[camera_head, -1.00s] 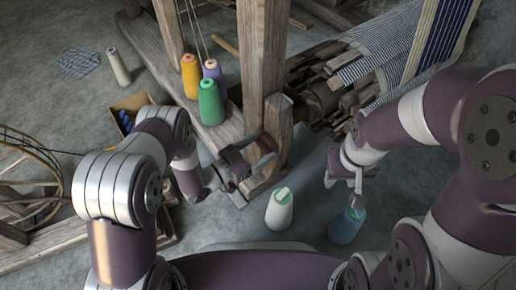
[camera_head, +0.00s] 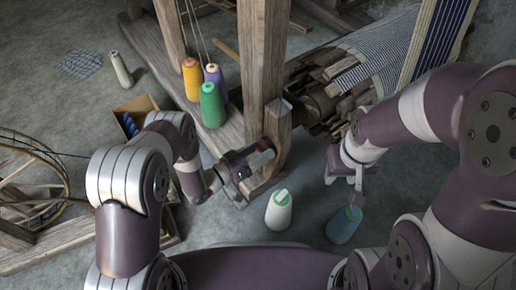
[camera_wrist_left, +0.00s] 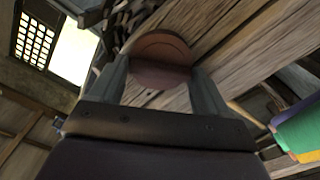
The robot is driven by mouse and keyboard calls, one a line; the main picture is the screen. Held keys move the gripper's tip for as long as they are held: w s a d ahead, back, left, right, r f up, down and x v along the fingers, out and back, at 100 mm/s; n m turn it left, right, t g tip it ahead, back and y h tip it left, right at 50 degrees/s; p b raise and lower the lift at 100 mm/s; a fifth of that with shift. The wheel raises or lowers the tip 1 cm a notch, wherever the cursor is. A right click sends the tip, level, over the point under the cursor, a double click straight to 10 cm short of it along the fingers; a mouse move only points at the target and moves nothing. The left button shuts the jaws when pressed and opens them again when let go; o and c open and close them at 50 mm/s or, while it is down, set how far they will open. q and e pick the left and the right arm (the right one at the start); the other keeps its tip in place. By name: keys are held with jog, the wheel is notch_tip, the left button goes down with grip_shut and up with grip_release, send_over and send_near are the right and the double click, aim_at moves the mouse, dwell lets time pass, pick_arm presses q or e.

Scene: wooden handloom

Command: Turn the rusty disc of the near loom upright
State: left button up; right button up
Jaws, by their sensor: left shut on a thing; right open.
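The rusty disc (camera_wrist_left: 163,48) shows in the left wrist view, reddish brown, with its round face and rim between the two fingers. It sits against the wooden post of the near loom (camera_head: 277,125). My left gripper (camera_head: 262,158) is shut on the disc at the post's lower part; its fingers also show in the left wrist view (camera_wrist_left: 160,80). In the head view the gripper hides the disc, so I cannot tell its exact tilt there. My right gripper (camera_head: 356,198) is open and empty, just above a blue cone (camera_head: 344,226).
A white-green cone (camera_head: 279,212) stands on the floor between the grippers. Yellow, purple and green cones (camera_head: 212,105) stand on the loom's beam. Striped cloth (camera_head: 385,50) hangs at upper right.

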pick_arm(q)
jog(key=n+p, duration=0.2)
jog(key=n, duration=0.3)
jog(key=shift+n, duration=0.3)
jog(key=n, duration=0.4)
jog(key=n+p, duration=0.1)
jog(key=shift+a+f+n, duration=0.1)
jog(key=shift+f+n, duration=0.15)
jog(key=shift+n, duration=0.15)
jog(key=o, duration=0.9)
jog(key=shift+o, duration=0.2)
